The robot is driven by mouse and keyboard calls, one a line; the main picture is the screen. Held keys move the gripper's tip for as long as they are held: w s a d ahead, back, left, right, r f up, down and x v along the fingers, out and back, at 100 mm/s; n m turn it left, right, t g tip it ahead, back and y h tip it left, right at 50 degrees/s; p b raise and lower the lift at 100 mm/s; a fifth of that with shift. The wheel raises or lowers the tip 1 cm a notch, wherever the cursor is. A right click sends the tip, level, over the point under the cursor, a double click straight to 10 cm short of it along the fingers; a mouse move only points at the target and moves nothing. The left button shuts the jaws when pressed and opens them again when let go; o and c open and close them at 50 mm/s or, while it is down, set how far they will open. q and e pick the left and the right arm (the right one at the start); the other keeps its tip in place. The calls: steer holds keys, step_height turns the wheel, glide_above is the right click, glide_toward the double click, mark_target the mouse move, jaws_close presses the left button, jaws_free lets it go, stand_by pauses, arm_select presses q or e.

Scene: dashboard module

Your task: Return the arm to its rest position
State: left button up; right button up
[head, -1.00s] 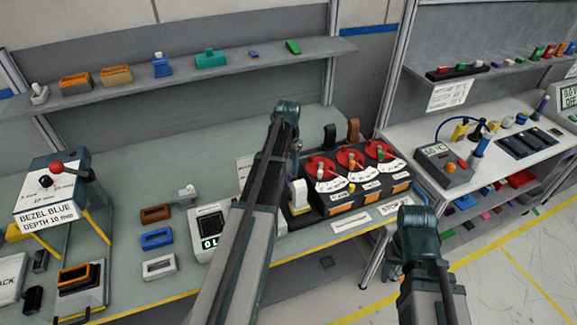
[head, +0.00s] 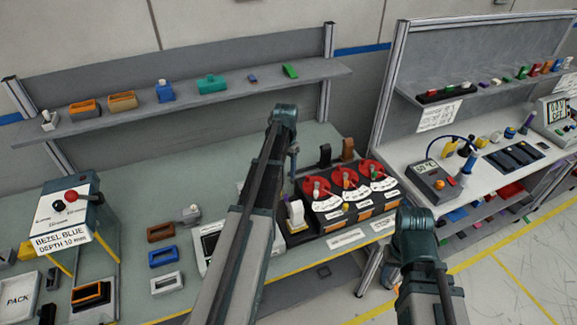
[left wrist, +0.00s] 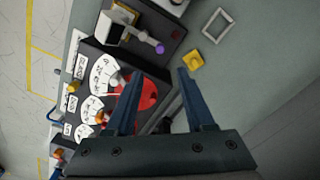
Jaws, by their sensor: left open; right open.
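My left arm (head: 255,210) reaches up from the bottom centre in the head view, over the front of the green bench (head: 135,215). Its gripper is hidden behind the arm there. In the left wrist view my left gripper (left wrist: 159,75) has its two blue fingers apart, with nothing between them. It hangs above the dial module (left wrist: 112,55), one finger overlapping a red dial (left wrist: 147,97) in the picture; contact cannot be told. My right arm (head: 418,255) stands at the lower right in the head view, and its gripper does not show.
The dial module with several red dials (head: 345,173) sits near the bench's front edge. A bezel stand (head: 70,215) stands at left. A shelf (head: 180,110) runs above the bench. A second workbench (head: 480,190) is at right. Floor (head: 500,290) shows at lower right.

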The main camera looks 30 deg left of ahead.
arm_select(q)
steer(key=s+d+f+m+b, duration=0.1)
steer(key=s+d+f+b, duration=0.3)
steer(key=s+d, duration=0.3)
steer(key=s+d+f+m+b, duration=0.1)
steer(key=s+d+f+b, duration=0.3)
steer(key=s+d, duration=0.4)
steer(key=s+d+f+y+b, duration=0.1)
steer(key=s+d+f+b, duration=0.3)
steer(key=d, duration=1.2)
steer(key=s, duration=0.3)
steer(key=shift+s+f+m+b, duration=0.35)
steer(key=shift+m+b, duration=0.05)
